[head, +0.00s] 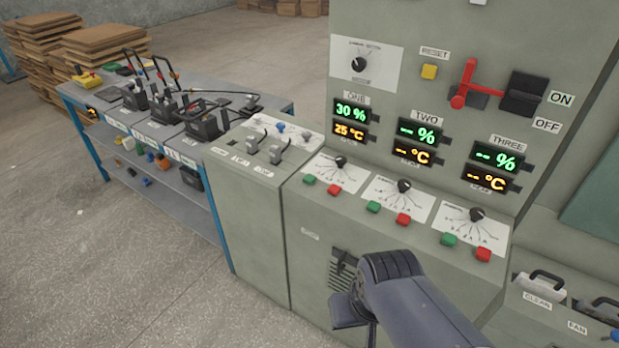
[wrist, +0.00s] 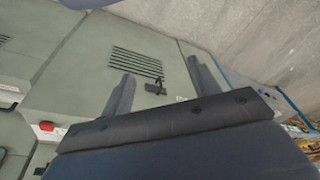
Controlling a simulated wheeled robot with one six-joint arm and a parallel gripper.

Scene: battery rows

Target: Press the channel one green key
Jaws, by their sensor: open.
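The channel one green key (head: 309,180) is a small green button on the sloped ledge of the grey-green cabinet. It sits under the "ONE" readouts (head: 350,121), left of a red key (head: 334,190). My gripper (head: 352,311) is in front of the cabinet's lower front, below the key and apart from it. In the wrist view my gripper (wrist: 161,84) is open and empty, its two fingers spread toward a vented panel. The channel one green key cannot be made out in the wrist view.
Other green keys (head: 373,207) (head: 449,240) and dials (head: 340,163) share the ledge. A vent (head: 341,277) with a black latch (wrist: 155,87) is on the cabinet front. A workbench (head: 85,101) with battery gear stands left. Floor at lower left is clear.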

